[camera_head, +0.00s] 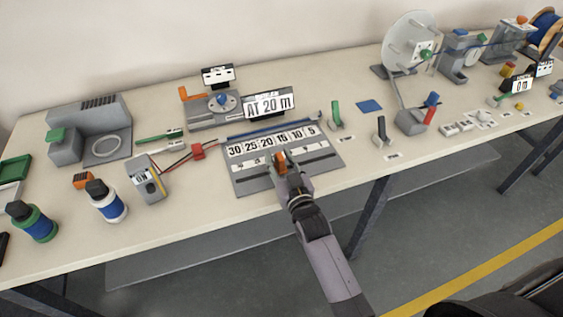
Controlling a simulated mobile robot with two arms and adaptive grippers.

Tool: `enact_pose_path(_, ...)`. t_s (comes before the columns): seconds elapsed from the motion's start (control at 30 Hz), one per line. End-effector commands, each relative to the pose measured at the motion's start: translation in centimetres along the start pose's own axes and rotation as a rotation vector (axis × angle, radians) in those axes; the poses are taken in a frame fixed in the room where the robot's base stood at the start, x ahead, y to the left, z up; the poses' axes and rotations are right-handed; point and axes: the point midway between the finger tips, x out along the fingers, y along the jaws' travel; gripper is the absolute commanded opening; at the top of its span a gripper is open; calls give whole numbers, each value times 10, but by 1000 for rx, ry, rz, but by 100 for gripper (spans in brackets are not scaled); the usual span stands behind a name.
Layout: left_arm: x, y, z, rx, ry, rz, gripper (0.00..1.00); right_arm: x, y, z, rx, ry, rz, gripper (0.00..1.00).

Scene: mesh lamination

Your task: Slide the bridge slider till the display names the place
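The bridge board (257,181) is a grey plate with a scale of white number tiles (271,142) reading 30, 25, 20, 15, 10, 5 from left to right. The orange slider (281,157) is on the board below the scale, near the 15 and 20 tiles. My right gripper (283,164) reaches in from the front with its fingertips at the slider and covers part of it. Whether the fingers are closed on it is too small to tell. The display (269,105) behind the board reads "AT 20 m". My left gripper is not in view.
A meter (148,184) with red and black leads stands left of the board. Two bottles (107,204) (34,222) and a grey machine (88,133) are further left. Small levers (335,117) (381,133) stand to the right. A white disc (409,40) and a cable reel (546,28) are at the far right.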

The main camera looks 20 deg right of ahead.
Motion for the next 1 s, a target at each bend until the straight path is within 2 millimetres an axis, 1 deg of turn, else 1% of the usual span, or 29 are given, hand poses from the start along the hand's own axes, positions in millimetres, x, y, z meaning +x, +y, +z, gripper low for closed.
enact_pose_path(0.07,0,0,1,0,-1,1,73,-5,0,0,0,-1,0,35)
enact_pose_path(0.17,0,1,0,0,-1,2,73,-18,0,1,0,-2,0,35)
enact_pose_path(0.4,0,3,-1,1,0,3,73,-70,0,2,0,-4,0,35)
enact_pose_path(0.5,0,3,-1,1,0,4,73,-89,0,2,0,-4,0,35)
enact_pose_path(0.6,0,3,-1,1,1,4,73,-104,0,2,0,-3,0,35)
enact_pose_path(0.77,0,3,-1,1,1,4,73,-117,0,1,0,-1,0,35)
enact_pose_path(1.0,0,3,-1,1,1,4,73,-120,0,0,0,0,0,35)
